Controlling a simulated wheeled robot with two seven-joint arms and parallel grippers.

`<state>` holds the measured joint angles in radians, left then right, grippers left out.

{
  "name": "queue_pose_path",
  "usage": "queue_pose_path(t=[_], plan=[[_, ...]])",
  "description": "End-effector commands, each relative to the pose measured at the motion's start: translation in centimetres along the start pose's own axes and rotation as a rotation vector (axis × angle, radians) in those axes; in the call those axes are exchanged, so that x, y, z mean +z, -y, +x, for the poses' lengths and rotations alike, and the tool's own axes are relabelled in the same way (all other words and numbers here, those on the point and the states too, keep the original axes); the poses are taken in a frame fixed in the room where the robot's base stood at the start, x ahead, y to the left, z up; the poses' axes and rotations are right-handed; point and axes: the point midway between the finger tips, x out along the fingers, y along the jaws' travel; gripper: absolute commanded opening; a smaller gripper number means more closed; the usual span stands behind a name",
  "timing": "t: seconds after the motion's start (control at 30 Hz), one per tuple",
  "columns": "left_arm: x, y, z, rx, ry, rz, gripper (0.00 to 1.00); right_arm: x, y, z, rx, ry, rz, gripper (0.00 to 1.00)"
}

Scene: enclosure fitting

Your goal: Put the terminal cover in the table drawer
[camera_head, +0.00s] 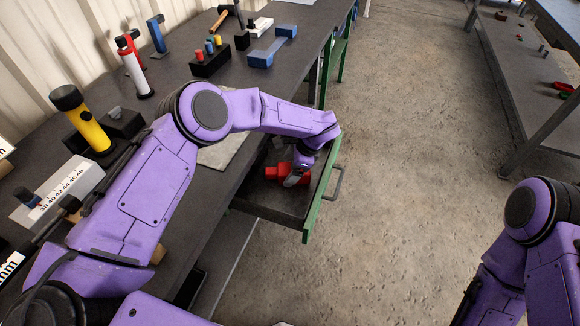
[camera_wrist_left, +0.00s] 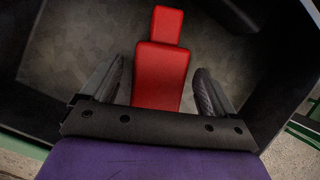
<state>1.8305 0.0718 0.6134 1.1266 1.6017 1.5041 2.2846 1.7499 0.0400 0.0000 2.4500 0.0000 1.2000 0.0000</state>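The table drawer (camera_head: 268,206) is pulled out, with a green front and a grey handle. The terminal cover, a red piece with a narrower end block (camera_head: 270,173), is inside the drawer's outline. It also shows in the left wrist view (camera_wrist_left: 161,75), over the grey drawer floor. My left gripper (camera_head: 296,178) reaches down into the drawer at the cover. In the left wrist view its two fingers (camera_wrist_left: 158,92) stand on either side of the cover, with a gap on each side. My right gripper is out of view.
The dark table (camera_head: 215,182) holds a yellow and black torch (camera_head: 88,128), a black block with coloured pegs (camera_head: 210,62) and a blue-ended part (camera_head: 262,58). The concrete floor right of the drawer is clear. Another bench (camera_head: 520,75) stands at the far right.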

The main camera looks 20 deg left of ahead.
Motion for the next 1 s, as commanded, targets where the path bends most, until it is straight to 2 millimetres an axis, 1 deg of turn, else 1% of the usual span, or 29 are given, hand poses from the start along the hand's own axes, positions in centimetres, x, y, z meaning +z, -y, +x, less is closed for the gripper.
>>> queue_pose_path(t=[0.13,0.2,0.27,0.37,0.5,0.6,0.7,0.8,1.0], plan=[[0.1,0.0,-0.1,0.0,0.0,0.0,0.88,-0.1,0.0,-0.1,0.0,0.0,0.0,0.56],[0.2,0.1,-0.6,-0.001,0.0,0.0,0.88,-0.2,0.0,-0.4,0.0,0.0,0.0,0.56],[0.0,0.1,-1.2,-0.002,-0.001,-0.002,0.88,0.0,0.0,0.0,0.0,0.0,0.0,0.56],[0.0,0.1,-3.4,-0.004,-0.003,-0.001,0.88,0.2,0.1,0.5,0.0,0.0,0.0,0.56],[-0.1,0.1,-7.2,-0.005,-0.002,-0.002,0.88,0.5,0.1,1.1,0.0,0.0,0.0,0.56],[0.0,0.0,-9.5,-0.003,-0.002,-0.001,0.88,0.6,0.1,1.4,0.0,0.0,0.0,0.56],[0.0,0.0,-11.1,-0.002,0.0,-0.001,0.88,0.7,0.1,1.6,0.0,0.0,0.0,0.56],[0.1,0.0,-12.0,-0.001,0.0,-0.001,0.88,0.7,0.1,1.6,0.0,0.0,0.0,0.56],[0.1,0.0,-12.3,0.001,0.0,0.0,0.88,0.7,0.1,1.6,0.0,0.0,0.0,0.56]])
